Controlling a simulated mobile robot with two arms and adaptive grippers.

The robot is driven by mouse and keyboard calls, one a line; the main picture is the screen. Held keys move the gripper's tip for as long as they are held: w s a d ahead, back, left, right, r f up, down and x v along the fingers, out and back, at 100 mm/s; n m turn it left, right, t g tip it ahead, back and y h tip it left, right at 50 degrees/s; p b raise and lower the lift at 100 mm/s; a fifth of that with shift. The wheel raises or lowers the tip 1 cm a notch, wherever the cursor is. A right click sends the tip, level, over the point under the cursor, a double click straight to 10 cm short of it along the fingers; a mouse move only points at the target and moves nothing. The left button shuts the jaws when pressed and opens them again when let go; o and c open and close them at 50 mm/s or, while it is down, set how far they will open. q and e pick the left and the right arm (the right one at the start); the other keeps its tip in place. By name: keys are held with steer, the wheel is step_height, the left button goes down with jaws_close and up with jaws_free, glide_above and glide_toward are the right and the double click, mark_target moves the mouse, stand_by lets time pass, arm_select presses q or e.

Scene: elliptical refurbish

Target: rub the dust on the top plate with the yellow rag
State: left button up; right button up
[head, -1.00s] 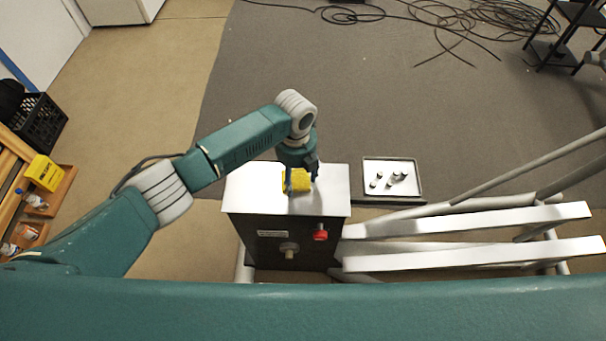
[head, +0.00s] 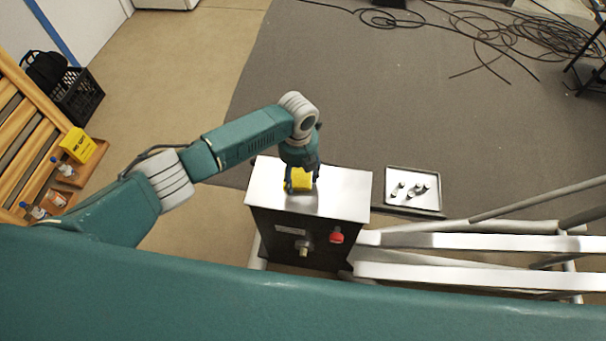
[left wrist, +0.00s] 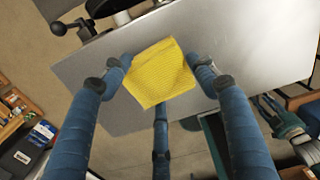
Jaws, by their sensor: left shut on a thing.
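The yellow rag (head: 300,180) is in my left gripper (head: 302,184), at the top plate (head: 345,190) of the dark box. In the left wrist view the rag (left wrist: 160,73) sits between the blue fingers of the left gripper (left wrist: 158,80), which are shut on it. The silver top plate (left wrist: 240,45) lies behind the rag. Whether the rag touches the plate is hard to tell. I cannot make out the dust clearly; a slightly greyer patch shows near the rag in the head view. My right gripper is not in view.
The box front carries a red button (head: 337,236) and a metal knob (head: 303,247). White rails (head: 470,270) run right of it. A tray (head: 413,188) with several small metal parts lies behind right. A wooden rack with a yellow box (head: 78,146) and bottles stands left.

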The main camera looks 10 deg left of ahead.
mark_target(277, 179)
arm_select(q)
steer(key=shift+w+a+p, duration=0.1)
steer(key=shift+a+p, duration=0.25)
steer(key=shift+a, duration=1.05)
steer(key=shift+a+f, duration=0.15)
steer(key=shift+a, duration=1.7)
step_height(277, 179, up, 6)
steer(key=p, duration=0.5)
steer(key=shift+w, duration=0.1)
step_height(277, 179, up, 3)
steer(key=p, duration=0.3)
